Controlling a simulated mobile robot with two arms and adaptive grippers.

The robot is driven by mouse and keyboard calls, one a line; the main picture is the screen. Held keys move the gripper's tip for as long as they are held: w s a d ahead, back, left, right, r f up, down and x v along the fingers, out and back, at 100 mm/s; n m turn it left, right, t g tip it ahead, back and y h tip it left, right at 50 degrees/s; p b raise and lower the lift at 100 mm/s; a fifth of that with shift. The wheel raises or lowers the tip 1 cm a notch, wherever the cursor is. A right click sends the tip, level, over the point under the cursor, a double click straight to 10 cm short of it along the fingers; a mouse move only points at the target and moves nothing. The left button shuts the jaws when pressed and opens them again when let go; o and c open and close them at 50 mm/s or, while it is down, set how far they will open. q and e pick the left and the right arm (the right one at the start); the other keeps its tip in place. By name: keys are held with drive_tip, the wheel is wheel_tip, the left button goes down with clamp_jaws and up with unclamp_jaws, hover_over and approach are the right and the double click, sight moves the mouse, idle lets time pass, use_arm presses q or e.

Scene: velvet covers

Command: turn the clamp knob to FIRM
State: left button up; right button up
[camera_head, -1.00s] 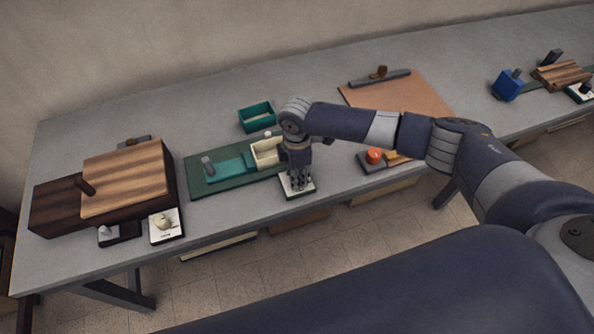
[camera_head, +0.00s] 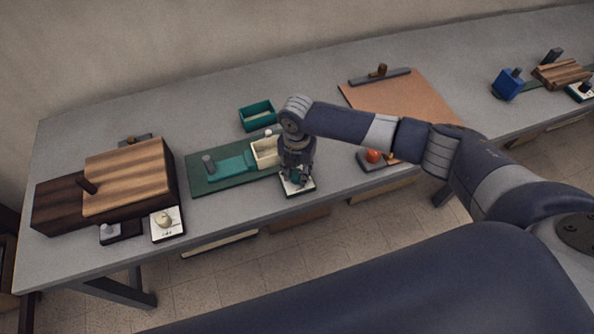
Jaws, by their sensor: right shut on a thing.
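My right gripper (camera_head: 299,178) points down over a white dial plate (camera_head: 292,190) at the table's front edge, beside the green board. It is shut on the clamp knob of that plate. The gripper hides the knob and most of the plate, so the knob's pointer and the markings cannot be read. My left gripper is out of view.
A green board (camera_head: 204,185) with a teal piece and a cream box (camera_head: 265,152) lies just left of my gripper. A wooden block (camera_head: 128,175) and another dial plate (camera_head: 167,223) stand at left. A teal tray (camera_head: 257,115) is behind.

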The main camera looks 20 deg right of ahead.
sight(297, 173)
drive_tip(key=shift+n, duration=0.9)
drive_tip(key=o, duration=1.1)
drive_tip(key=shift+c, duration=0.2)
drive_tip(key=shift+r, duration=0.1)
wheel_tip(297, 173, up, 12)
